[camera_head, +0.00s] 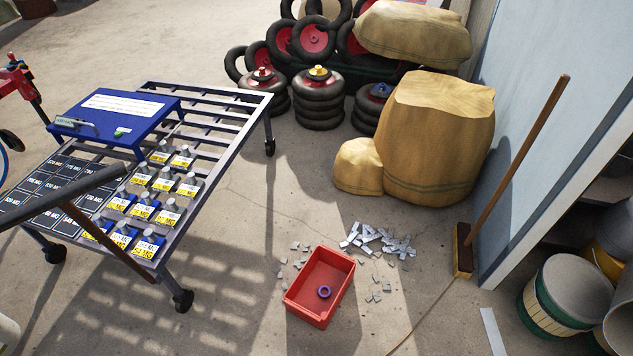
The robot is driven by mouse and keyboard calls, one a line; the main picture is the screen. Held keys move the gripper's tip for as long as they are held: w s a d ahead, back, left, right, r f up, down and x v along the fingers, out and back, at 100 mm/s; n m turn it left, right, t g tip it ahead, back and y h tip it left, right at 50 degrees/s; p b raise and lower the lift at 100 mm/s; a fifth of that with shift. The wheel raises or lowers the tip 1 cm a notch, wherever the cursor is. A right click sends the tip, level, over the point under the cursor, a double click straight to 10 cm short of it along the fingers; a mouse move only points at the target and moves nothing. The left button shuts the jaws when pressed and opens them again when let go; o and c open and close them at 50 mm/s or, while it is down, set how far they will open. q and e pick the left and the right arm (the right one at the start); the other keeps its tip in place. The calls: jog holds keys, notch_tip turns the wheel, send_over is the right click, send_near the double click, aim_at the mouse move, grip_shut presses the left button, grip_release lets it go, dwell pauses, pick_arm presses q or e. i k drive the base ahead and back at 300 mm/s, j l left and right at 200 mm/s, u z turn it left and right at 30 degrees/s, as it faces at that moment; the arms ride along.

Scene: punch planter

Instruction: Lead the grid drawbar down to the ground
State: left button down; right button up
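The grid cart (216,122) is a metal slatted frame on casters at the left. Its drawbar (104,240) is a thin dark shaft with a thick crossbar handle (75,188), raised in front of the cart's near end. The handle overlaps the dark labelled tiles in the picture, and the shaft slants down right towards the cart's near corner. The shaft's lower joint is not clear. The ground (215,320) below is bare concrete. Neither of my grippers shows in the head view.
A blue box (125,112) and several yellow-labelled weights sit on the cart. A red bin (327,302) with a purple ring stands right of it, near scattered metal pieces (378,240).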

aim_at(61, 196)
jog(key=i+j+z, duration=0.2)
jog(key=j, duration=1)
jog(key=k+j+z, duration=0.2)
jog(key=j, duration=0.95)
jog(key=j+z, duration=0.2)
jog(key=j, duration=1)
jog(key=l+u, duration=0.15)
jog(key=u, duration=0.6)
